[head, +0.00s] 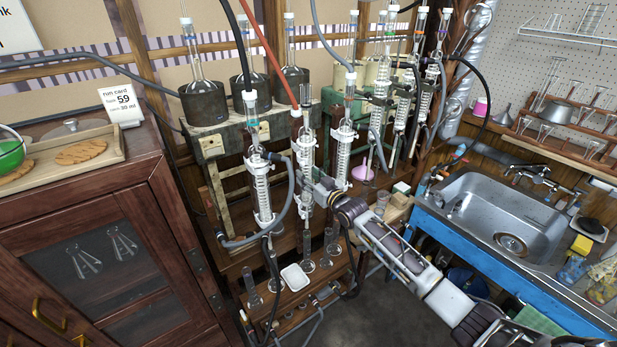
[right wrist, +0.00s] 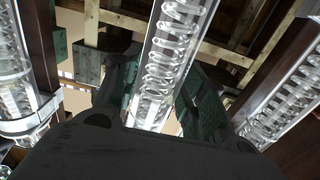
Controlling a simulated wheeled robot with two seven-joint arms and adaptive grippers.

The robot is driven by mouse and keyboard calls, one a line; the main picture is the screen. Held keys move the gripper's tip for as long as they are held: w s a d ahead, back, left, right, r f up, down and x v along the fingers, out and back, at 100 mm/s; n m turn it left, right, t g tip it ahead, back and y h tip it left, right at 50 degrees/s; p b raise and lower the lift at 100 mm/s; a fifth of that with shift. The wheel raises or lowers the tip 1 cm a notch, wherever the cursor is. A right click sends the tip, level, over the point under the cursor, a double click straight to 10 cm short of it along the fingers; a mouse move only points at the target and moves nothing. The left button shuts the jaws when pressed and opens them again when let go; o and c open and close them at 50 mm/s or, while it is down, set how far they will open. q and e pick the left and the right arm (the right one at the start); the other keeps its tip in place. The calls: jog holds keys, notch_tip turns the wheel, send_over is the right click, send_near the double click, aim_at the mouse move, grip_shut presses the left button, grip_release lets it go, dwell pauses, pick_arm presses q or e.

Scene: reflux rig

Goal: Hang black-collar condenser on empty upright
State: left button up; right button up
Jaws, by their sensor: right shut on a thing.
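My right gripper (head: 313,192) reaches in from the lower right. It is shut around the middle condenser (head: 307,155) of the three front ones, an upright glass coil tube. The right wrist view shows this coiled tube (right wrist: 172,60) between the dark fingers of my right gripper (right wrist: 155,100). I cannot pick out an empty upright. My left gripper is out of view.
More condensers with coloured collars (head: 402,100) crowd the rack behind. Black heating mantles with flasks (head: 204,103) stand at the back left. Hoses loop around the front tubes. A low shelf holds glassware and a white dish (head: 295,277). A sink (head: 505,215) is right, a wooden cabinet (head: 100,235) left.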

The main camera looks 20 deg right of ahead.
jog(key=shift+f+b, duration=0.3)
jog(key=shift+f, duration=0.35)
dwell(0.8)
jog(key=o, duration=1.3)
jog(key=v, duration=1.2)
jog(key=shift+r, duration=0.1)
dwell(0.9)
